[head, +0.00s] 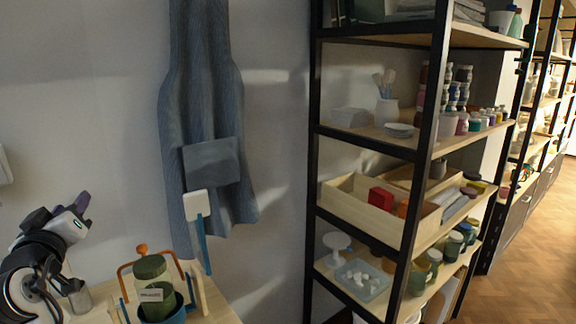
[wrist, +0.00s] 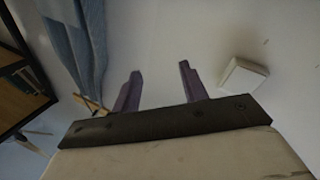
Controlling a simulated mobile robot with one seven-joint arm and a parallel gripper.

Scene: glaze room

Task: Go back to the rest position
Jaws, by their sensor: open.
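My gripper (head: 84,199) is at the left of the head view, raised above the wooden worktop, with its purple fingers pointing up and right. In the wrist view, the two purple fingers of my gripper (wrist: 160,70) stand apart with only pale wall behind the gap. It is open and holds nothing. My arm folds in at the lower left of the head view, and its lower part is cut off by the frame.
A green jar in a blue-and-orange holder (head: 178,314) stands right of my arm on the worktop (head: 218,308). A blue apron (head: 205,90) hangs on the wall. A black-framed shelf (head: 312,130) with pots and a wooden box (head: 350,209) stands right. Open floor (head: 525,255) lies far right.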

